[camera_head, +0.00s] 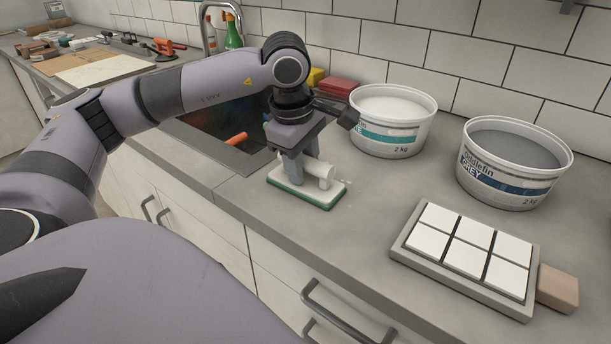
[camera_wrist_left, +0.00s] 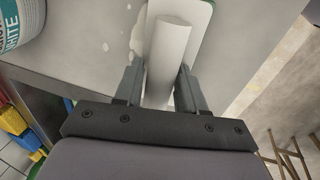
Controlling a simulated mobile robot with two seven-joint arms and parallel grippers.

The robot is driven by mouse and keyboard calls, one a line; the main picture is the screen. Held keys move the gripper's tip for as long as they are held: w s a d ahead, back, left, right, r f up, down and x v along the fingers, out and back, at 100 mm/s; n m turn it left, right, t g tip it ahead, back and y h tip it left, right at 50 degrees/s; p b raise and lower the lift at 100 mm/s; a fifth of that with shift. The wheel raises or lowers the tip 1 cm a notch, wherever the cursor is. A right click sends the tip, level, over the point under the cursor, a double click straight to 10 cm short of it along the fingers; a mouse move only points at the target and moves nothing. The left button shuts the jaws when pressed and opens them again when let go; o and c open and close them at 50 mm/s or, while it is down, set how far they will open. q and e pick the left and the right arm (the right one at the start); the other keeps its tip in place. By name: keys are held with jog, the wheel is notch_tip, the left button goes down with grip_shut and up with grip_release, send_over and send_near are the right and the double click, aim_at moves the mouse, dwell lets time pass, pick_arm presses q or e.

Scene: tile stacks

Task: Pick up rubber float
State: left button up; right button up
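The rubber float (camera_head: 308,190) lies flat on the counter near its front edge, with a white upper plate, a green base layer and a thick white handle (camera_head: 320,172). My left gripper (camera_head: 305,175) is down at the float, pointing at the counter. In the left wrist view its fingers (camera_wrist_left: 160,78) stand on either side of the white handle (camera_wrist_left: 168,60), with a narrow gap visible on the left side. The gripper looks open around the handle. Part of the handle is hidden behind the fingers in the head view. My right gripper is not in view.
A white-filled tub (camera_head: 392,145) and a grey-filled tub (camera_head: 515,190) stand behind and right. A tray of white tiles (camera_head: 408,255) and a tan block (camera_head: 557,288) lie at the right. The sink (camera_head: 215,140) is left. Counter right of the float is clear.

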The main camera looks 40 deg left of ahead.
pick_arm(q)
grip_shut()
jog(key=shift+r, duration=0.1)
notch_tip(320, 180, up, 12)
jog(key=p, duration=0.1)
notch_tip(320, 180, up, 6)
jog(key=p, duration=0.3)
send_over(304, 155)
jog(key=shift+s+r+p, duration=0.15)
jog(key=shift+r+p, duration=0.5)
jog(key=shift+r, duration=0.35)
jog(key=shift+c, duration=0.9)
grip_release()
jog(key=c, duration=0.4)
